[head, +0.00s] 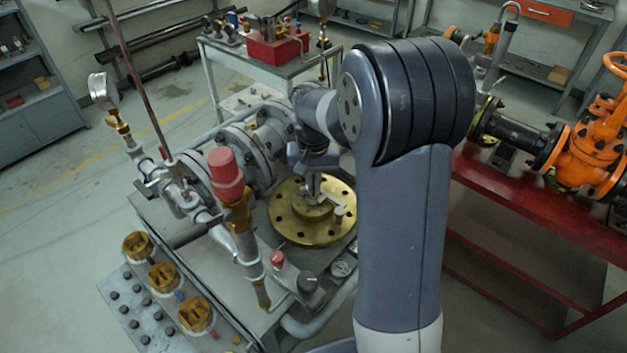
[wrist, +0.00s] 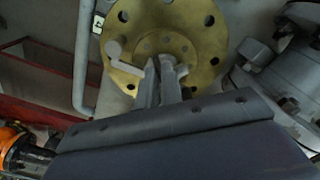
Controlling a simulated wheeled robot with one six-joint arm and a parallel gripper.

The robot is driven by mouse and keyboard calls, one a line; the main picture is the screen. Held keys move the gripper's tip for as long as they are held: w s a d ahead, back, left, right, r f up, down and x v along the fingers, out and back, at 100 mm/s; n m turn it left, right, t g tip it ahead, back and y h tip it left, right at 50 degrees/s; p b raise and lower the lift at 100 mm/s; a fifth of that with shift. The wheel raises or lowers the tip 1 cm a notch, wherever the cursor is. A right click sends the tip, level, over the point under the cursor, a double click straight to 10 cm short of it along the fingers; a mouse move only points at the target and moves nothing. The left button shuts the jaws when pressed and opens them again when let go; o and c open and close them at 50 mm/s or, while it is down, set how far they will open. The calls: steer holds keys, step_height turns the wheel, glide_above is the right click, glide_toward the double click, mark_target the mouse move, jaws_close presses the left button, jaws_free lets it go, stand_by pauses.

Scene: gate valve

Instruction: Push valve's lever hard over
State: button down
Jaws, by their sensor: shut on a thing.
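The valve shows as a round brass flange (head: 290,228) with bolt holes, on the grey bench in the middle of the head view. Its small grey lever (head: 338,214) stands above the brass, with a round knob at its end. In the wrist view the brass flange (wrist: 205,20) fills the top middle, and the lever (wrist: 122,62) reaches left from near the fingertips to its knob. My gripper (wrist: 163,72) is shut on the lever near the flange's middle. In the head view my gripper (head: 313,190) comes down over the flange; my arm partly hides it.
A red-capped upright pipe (head: 226,175) stands close left of the flange. Grey flanged piping (head: 245,150) runs behind it. An orange valve (head: 592,145) stands on a red table at right.

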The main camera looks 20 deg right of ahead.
steer(key=shift+w+a+m, duration=0.1)
steer(key=shift+a+m, duration=0.05)
steer(key=shift+m, duration=0.45)
steer(key=c, duration=1.6)
jaws_free()
step_height(320, 180, up, 11)
steer(key=shift+f, duration=0.1)
steer(key=shift+f, duration=0.1)
